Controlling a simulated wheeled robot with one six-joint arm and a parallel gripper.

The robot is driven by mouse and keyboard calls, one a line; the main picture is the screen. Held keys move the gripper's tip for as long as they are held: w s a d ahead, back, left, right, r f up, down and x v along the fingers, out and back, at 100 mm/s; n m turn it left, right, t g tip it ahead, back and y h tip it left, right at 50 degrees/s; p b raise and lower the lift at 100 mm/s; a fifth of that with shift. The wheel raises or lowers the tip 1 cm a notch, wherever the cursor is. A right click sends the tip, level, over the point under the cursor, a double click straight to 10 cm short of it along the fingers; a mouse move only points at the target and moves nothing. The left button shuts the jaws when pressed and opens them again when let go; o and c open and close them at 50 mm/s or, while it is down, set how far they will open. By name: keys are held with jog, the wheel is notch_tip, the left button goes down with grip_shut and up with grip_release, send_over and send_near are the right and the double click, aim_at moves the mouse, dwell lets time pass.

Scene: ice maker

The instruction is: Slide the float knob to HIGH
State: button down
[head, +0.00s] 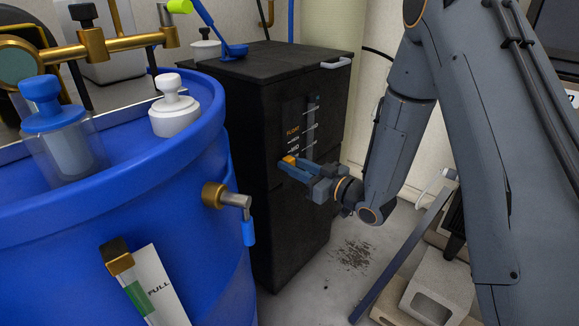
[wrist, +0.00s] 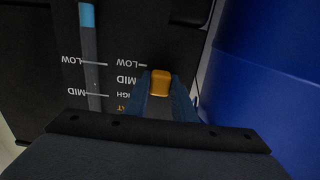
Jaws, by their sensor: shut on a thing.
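The float knob (wrist: 160,82) is a small orange block on the front panel of a black ice maker (head: 245,110). In the wrist view, which shows the panel upside down, the knob appears beside the MID mark, with LOW above and HIGH below; its exact setting is hard to read. My gripper (wrist: 160,90) is shut on the knob, with one blue finger on each side. In the head view my gripper (head: 290,168) reaches the panel from the right, and the knob's orange top (head: 289,160) shows at the fingertips. The knob's slot is mostly hidden.
A second scale with a light blue slider (wrist: 87,15) runs beside the float scale. A large blue barrel (head: 120,190) with a tap (head: 228,198) stands close on the left. Grey concrete blocks (head: 438,285) lie at lower right.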

aim_at(282, 146)
jog(key=shift+r+p, duration=1.65)
jog(key=shift+r, duration=0.5)
jog(key=c, duration=1.5)
grip_release()
jog(key=p+v, duration=0.2)
jog(key=v, duration=0.5)
